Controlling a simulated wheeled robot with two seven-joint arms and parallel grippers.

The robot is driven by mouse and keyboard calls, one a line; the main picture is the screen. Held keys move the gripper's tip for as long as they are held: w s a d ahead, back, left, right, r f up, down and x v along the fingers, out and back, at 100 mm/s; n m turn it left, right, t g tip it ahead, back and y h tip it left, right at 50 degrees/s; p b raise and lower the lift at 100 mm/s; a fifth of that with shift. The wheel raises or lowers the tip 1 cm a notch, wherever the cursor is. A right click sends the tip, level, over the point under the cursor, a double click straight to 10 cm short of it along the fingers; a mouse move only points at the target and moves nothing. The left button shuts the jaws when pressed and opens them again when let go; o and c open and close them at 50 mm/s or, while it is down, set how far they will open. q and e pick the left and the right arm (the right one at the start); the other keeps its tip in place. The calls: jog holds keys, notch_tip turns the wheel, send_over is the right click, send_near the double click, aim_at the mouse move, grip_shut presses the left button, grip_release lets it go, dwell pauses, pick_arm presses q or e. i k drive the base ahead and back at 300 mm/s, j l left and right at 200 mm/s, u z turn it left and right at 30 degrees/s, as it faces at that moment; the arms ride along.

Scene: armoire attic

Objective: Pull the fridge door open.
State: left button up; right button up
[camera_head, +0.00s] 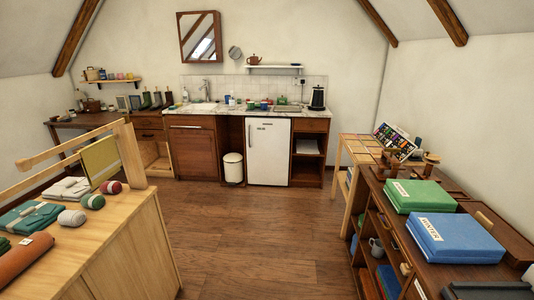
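A small white fridge (274,152) stands under the counter at the far wall, between a white bin and open wooden shelves. Its front looks flush and the door appears shut. A small dark mark, possibly the handle (250,132), shows near the door's upper left edge. Neither of my grippers is in view, and nothing touches the fridge.
A wooden floor (245,225) lies clear up to the fridge. A light wood bench (140,235) with yarn and cloth borders it at left. A dark shelf unit (375,190) with green and blue boxes borders it at right. A white bin (233,168) stands left of the fridge.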

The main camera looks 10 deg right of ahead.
aim_at(268, 139)
jog(key=i+l+z, duration=0.35)
jog(key=i, duration=0.35)
jog(key=i+z, duration=0.35)
jog(key=i, duration=0.4)
